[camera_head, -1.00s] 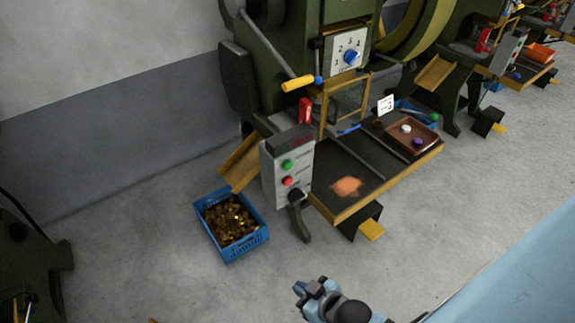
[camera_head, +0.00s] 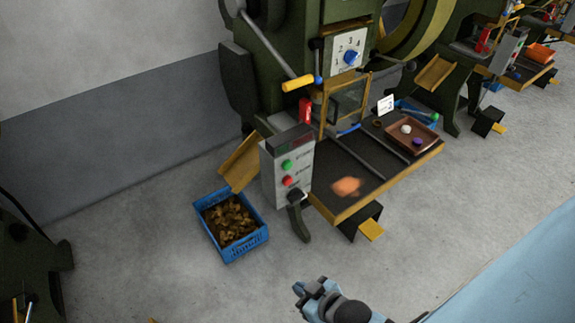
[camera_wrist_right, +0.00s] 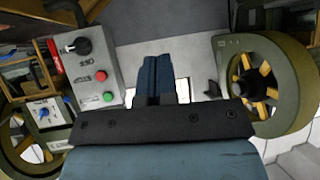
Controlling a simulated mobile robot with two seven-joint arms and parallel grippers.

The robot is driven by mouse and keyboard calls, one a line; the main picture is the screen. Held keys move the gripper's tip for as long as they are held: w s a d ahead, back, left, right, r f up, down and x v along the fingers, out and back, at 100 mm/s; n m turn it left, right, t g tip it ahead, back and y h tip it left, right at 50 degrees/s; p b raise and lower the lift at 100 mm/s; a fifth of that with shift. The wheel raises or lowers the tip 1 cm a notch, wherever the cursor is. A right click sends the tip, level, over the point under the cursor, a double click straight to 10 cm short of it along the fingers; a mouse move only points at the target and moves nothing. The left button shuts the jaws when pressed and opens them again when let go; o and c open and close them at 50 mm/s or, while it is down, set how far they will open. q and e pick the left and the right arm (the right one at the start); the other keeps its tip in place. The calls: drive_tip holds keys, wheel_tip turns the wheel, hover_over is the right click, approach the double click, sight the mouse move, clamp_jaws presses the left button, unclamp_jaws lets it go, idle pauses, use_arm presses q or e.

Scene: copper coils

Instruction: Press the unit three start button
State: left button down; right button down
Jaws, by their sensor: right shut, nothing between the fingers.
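A grey control box (camera_head: 275,180) stands at the front left of the green press, with a green button (camera_head: 287,165) above a red button (camera_head: 288,181) and a black knob (camera_head: 295,196) below. The same box shows in the right wrist view (camera_wrist_right: 92,62) at the left, with its green button (camera_wrist_right: 108,97) lowest there. I cannot read its labels. My right gripper (camera_head: 298,288) is at the bottom of the head view, apart from the box and nearer to me. In the wrist view its fingers (camera_wrist_right: 158,62) are together and empty. My left gripper is not in view.
A blue crate (camera_head: 235,253) of copper-coloured pieces stands on the floor left of the box. The press's dark table (camera_head: 385,187) holds a brown tray (camera_head: 393,145). A yellow-handled lever (camera_head: 298,83) juts out above the box. The floor in front is clear.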

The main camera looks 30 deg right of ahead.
sight(288, 166)
drive_tip(key=w+d+r+t+y+b, duration=0.1)
drive_tip(key=w+d+t+y+b, duration=0.1)
drive_tip(key=w+d+t+b, duration=0.3)
drive_tip(key=w+d+r+t+y, duration=0.2)
drive_tip(key=w, duration=0.5)
drive_tip(key=w+d+r+n+t+y+b, duration=0.2)
drive_tip(key=w+d+r+n+y+b, duration=0.1)
drive_tip(key=d+r+y, duration=0.4)
drive_tip(key=shift+w+d+n+y, duration=0.3)
drive_tip(key=shift+w+d+n, duration=0.25)
drive_tip(key=shift+d, duration=0.2)
drive_tip(key=shift+t+b, duration=0.3)
drive_tip(key=w+b, duration=0.3)
drive_tip(key=w, duration=0.5)
drive_tip(key=shift+w+a+b, duration=0.35)
drive_tip(key=shift+b, duration=0.05)
